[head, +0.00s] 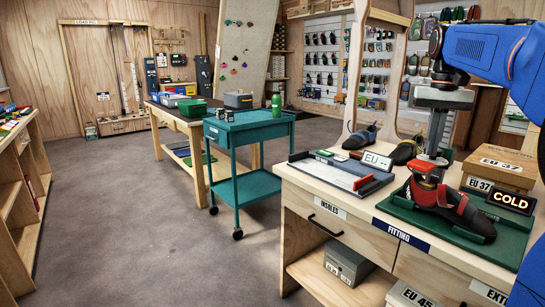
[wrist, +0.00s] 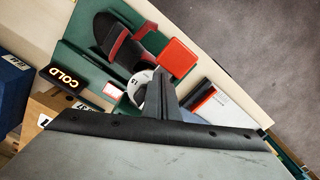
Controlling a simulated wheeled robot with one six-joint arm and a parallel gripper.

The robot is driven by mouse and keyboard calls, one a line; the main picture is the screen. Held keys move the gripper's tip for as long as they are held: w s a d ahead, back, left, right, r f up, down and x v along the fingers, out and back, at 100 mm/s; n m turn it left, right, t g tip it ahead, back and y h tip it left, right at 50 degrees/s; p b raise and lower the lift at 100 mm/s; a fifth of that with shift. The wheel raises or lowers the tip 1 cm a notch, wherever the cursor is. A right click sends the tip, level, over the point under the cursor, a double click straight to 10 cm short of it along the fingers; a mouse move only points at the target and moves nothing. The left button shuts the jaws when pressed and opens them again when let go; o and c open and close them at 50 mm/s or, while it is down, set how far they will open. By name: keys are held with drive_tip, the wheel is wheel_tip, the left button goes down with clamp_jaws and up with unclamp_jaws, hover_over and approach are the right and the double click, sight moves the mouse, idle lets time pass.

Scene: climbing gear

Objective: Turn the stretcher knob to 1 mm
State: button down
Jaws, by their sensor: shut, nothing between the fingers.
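A dark shoe with red trim (head: 452,207) sits on a green fitting mat (head: 400,214) at the right of the counter. A red block (head: 424,167) shows at the shoe's ankle end, and in the wrist view (wrist: 179,58) it lies beside the shoe. A white dial with dark markings (wrist: 137,88), which looks like the stretcher knob, shows next to it; its setting is too small to read surely. My gripper (head: 432,157) points down over the shoe's ankle end. In the wrist view its dark fingers (wrist: 161,92) are together, partly covering the dial. Contact with it cannot be told.
A lit COLD sign (head: 510,198) and EU 37 boxes (head: 494,168) stand close on the right.

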wheel_tip(320, 180, up, 6)
drive_tip(key=shift+f, duration=0.15)
idle(0.4)
drive_tip(key=shift+s+a, duration=0.1)
drive_tip(key=s+a+f+n+t, duration=0.1)
drive_tip(key=s+a+f, duration=0.3)
drive_tip(key=s+f, duration=0.5)
drive_tip(key=s+a+f+n+t, duration=0.2)
drive_tip(key=s+a+f, duration=0.3)
drive_tip(key=s+f, duration=0.5)
drive_tip(key=s+a+f+n+t, duration=0.1)
drive_tip(key=s+a+f, duration=0.3)
drive_tip(key=s+f, duration=0.5)
wheel_tip(320, 180, down, 5)
drive_tip(key=shift+s+a+r+t, duration=0.2)
drive_tip(key=shift+s+a+t, duration=0.05)
drive_tip(key=shift+s+t, duration=0.15)
